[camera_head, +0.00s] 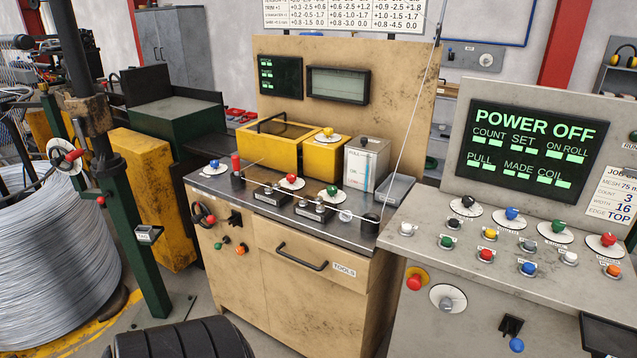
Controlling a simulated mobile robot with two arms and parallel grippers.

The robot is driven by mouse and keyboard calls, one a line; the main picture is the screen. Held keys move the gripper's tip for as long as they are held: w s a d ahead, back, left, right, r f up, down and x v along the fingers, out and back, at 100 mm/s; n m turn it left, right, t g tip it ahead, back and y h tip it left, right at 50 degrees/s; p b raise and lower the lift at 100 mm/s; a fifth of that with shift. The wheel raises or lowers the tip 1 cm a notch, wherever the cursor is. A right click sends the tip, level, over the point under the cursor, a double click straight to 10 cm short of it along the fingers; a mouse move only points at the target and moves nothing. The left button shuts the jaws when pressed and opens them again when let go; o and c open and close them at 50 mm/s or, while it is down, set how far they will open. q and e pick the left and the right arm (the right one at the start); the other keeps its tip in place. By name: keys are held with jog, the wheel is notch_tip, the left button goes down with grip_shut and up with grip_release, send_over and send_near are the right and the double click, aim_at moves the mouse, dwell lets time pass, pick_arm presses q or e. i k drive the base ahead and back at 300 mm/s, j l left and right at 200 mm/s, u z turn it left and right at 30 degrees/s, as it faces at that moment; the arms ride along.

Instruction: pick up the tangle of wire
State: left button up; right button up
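I cannot make out a separate tangle of wire. A large coil of grey wire (60,262) stands at the left edge, neatly wound and partly cut off by the frame. Neither of my grippers is in view.
A tan workbench (320,262) with knobs, a yellow box (271,135) and a drawer stands in the middle. A grey control console (453,262) reading POWER OFF fills the right. A green post (134,235) stands beside the large coil. Little floor shows between post and bench.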

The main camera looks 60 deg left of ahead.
aim_at(340, 216)
jog(key=u, duration=1.65)
